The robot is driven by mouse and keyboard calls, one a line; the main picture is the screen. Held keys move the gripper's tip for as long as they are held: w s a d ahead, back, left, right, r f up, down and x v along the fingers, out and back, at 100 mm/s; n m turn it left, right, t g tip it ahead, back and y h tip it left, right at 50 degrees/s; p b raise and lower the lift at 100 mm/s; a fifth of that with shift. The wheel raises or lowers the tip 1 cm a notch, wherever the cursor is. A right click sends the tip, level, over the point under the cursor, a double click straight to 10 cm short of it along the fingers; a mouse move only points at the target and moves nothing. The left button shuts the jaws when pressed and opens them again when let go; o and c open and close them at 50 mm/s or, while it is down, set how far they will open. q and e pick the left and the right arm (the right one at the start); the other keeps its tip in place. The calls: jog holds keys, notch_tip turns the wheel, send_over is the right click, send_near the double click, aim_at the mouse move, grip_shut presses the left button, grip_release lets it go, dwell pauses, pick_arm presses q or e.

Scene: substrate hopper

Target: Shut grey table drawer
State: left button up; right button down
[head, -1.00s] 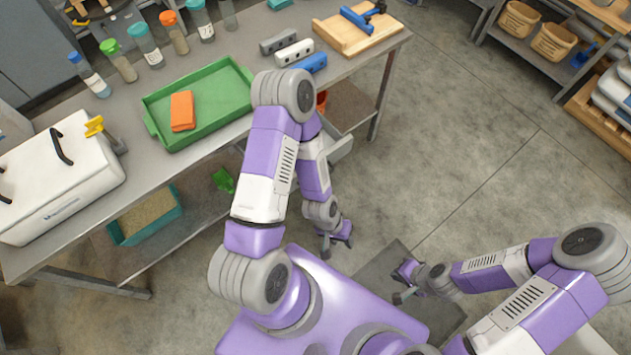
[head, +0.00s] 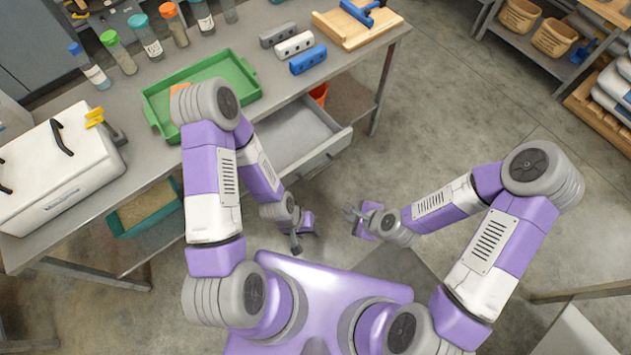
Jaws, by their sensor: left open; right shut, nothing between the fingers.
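The grey table drawer (head: 297,140) stands pulled out from under the right part of the grey table (head: 225,45). Its front panel (head: 322,157) faces down-right, and its inside looks empty where it shows. My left arm hides the drawer's left end. My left gripper (head: 304,234) is open and empty, below the drawer front and apart from it. My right gripper (head: 354,217) is shut and empty, to the right of the left one and below the drawer's right end, not touching it.
On the table are a green tray (head: 238,74), a white cooler (head: 55,180), several bottles and three small blocks. An orange container (head: 319,93) sits under the table beside the drawer. The floor right of the drawer is clear. A grey-topped piece (head: 590,325) stands at lower right.

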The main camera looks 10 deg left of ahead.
jog(key=w+a+r+m+t, duration=0.1)
jog(key=w+a+r+m, duration=0.1)
jog(key=a+r+m, duration=0.35)
jog(key=w+a+f+m+y+b, duration=0.1)
jog(key=w+a+f+m+b, duration=0.1)
jog(key=w+a+f+b, duration=0.2)
jog(key=shift+w+a+f+m+t+b, duration=0.35)
jog(key=shift+w+a+f, duration=1.2)
jog(key=shift+f, duration=0.65)
jog(key=shift+s, duration=0.1)
